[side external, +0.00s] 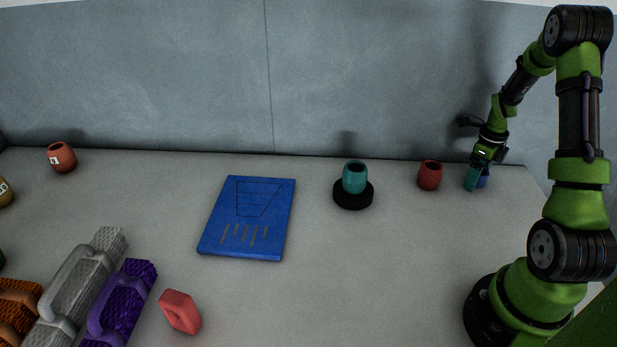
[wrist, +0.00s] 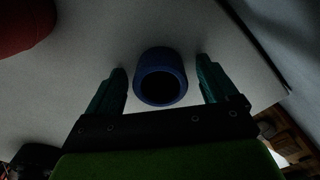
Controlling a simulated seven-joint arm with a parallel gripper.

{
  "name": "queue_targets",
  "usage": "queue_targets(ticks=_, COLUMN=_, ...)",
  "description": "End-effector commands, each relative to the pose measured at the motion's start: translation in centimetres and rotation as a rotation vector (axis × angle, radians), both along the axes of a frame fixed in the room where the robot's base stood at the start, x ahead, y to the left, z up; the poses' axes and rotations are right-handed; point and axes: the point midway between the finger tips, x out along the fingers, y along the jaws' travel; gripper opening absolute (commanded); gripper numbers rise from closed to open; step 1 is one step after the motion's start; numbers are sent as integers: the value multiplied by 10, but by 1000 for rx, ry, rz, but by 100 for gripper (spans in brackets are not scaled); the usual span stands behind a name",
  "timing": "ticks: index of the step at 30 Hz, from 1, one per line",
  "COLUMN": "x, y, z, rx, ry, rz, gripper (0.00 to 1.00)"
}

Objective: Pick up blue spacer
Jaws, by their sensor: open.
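The blue spacer (wrist: 160,62) is a short round tube with a dark hole, standing on the table in the wrist view. It lies between the two teal fingers of my gripper (wrist: 162,82), with a gap showing on each side. In the side external view the blue spacer (side external: 484,178) is mostly hidden behind my gripper (side external: 473,183) at the table's right end. My gripper is open and points down there. Whether the fingers touch the table cannot be told.
A red spacer (side external: 430,176) stands just left of my gripper. A teal spacer (side external: 355,177) sits on a black round base (side external: 353,201) further left. A blue board (side external: 247,218) lies mid-table. The wall (side external: 370,80) and the table's right edge are close.

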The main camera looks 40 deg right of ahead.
Motion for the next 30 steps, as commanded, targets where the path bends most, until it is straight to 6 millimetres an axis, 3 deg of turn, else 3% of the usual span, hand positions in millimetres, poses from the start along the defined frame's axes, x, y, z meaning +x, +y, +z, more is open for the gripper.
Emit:
queue_targets(ticks=3, x=0, y=0, z=0, rx=0, ry=0, rz=0, gripper=86)
queue_targets(ticks=15, x=0, y=0, z=1, rx=-1, ry=0, rz=0, gripper=27)
queue_targets(ticks=24, x=0, y=-1, z=4, rx=-2, ry=0, rz=1, gripper=26)
queue_targets(ticks=30, x=1, y=-1, z=22, rx=-4, ry=-2, rz=2, gripper=26)
